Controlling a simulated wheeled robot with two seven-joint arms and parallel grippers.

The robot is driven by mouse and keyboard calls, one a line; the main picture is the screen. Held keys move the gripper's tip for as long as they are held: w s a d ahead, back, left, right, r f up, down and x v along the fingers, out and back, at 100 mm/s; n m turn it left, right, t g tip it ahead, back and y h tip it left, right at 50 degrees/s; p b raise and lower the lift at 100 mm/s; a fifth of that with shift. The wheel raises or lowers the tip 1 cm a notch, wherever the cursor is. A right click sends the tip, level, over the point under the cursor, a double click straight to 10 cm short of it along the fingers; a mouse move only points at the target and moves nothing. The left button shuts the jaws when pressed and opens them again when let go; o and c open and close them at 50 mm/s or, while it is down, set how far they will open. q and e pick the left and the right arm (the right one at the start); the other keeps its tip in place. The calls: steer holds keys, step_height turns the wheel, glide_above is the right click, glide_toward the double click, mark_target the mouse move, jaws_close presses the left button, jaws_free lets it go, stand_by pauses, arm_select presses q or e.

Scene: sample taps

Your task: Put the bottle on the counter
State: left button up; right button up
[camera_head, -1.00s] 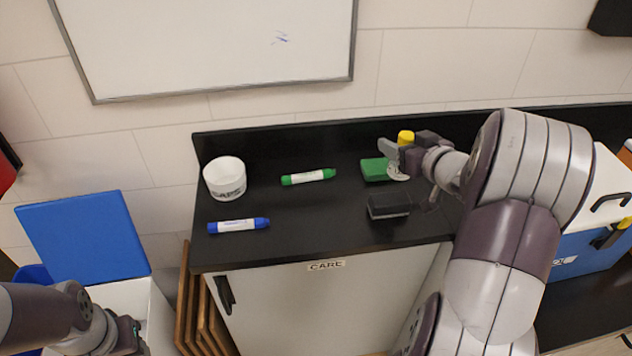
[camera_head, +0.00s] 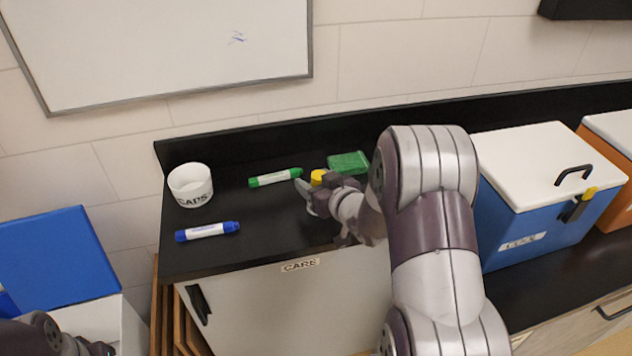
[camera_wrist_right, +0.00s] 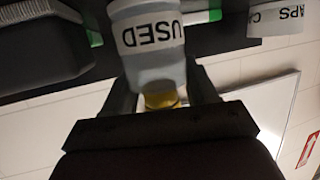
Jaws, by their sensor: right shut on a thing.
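My right gripper (camera_head: 311,196) is over the black counter (camera_head: 262,222), left of the green block. It is shut on a pale bottle, whose yellow cap (camera_head: 318,177) shows beside the gripper. In the right wrist view the bottle (camera_wrist_right: 150,45) sits between the two fingers, with a label reading USED and its yellow neck nearest the palm. I cannot tell whether its base touches the counter. My left gripper (camera_head: 98,348) is only partly in view at the bottom left, and its jaws are hidden.
A white CAPS cup (camera_head: 190,186), a green marker (camera_head: 275,177), a blue marker (camera_head: 207,231) and a green block (camera_head: 348,162) are on the counter. A dark block (camera_wrist_right: 40,45) shows in the wrist view. A blue cooler (camera_head: 530,225) stands right.

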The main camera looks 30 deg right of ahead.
steer(key=shift+s+f, duration=0.1)
steer(key=o, duration=1)
steer(key=shift+r, duration=0.35)
steer(key=v, duration=1.1)
steer(key=s+a+f+g, duration=0.2)
steer(key=s+a+g, duration=0.1)
steer(key=a+g, duration=0.1)
steer(key=s+a+f+g, duration=0.2)
steer(key=s+a+g, duration=0.2)
steer(key=s+a+f+g, duration=0.3)
steer(key=a+g, duration=0.1)
steer(key=g, duration=0.1)
steer(key=shift+s+a+f+h+p, duration=0.1)
steer(key=shift+s+a+h+p, duration=0.05)
steer(key=shift+a+h+p, duration=0.2)
steer(key=shift+d, duration=0.1)
